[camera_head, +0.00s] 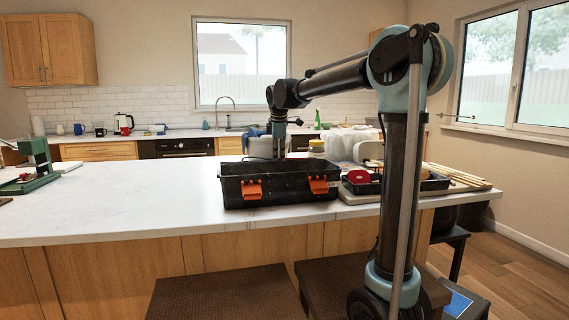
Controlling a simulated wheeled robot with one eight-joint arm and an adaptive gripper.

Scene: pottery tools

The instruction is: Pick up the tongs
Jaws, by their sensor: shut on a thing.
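My gripper (279,148) points down at the far side of the black toolbox (252,191), over the island counter. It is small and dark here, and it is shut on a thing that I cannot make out. I cannot pick out the tongs for certain. The open toolbox has two orange latches on its near side, and its inside is mostly hidden by its front wall.
The white island counter (120,205) is clear left of the toolbox. A black tray (434,184) with a red round item (358,176) stands to the right. A green press-like tool (36,165) stands at the far left. Brown stools (225,294) stand in front.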

